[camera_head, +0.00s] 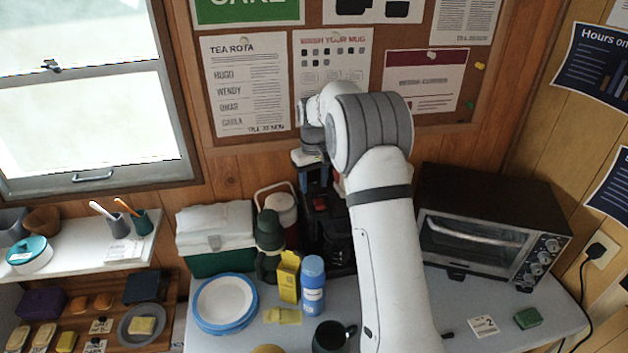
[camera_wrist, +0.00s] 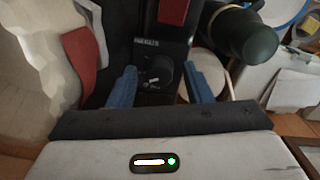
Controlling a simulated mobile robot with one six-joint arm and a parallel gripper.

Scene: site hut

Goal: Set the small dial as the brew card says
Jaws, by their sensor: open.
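A black machine (camera_head: 338,232) with a red part stands at the back of the counter, partly hidden by my arm. In the wrist view its dark face shows a small round black dial (camera_wrist: 161,72) with a light mark, below a white label (camera_wrist: 146,42) too small to read surely. My gripper (camera_wrist: 160,70) is open, its blue fingers on either side of the dial; I cannot tell whether they touch it. In the head view my gripper (camera_head: 314,184) is above the machine. A small white card (camera_head: 483,326) with a large "2" lies on the counter; I cannot tell if it is the brew card.
A toaster oven (camera_head: 480,235) with several knobs stands right of my arm. A dark green flask (camera_head: 269,240), yellow carton (camera_head: 288,278), blue bottle (camera_head: 312,285) and plates (camera_head: 225,303) crowd the left. The front right counter is mostly clear.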

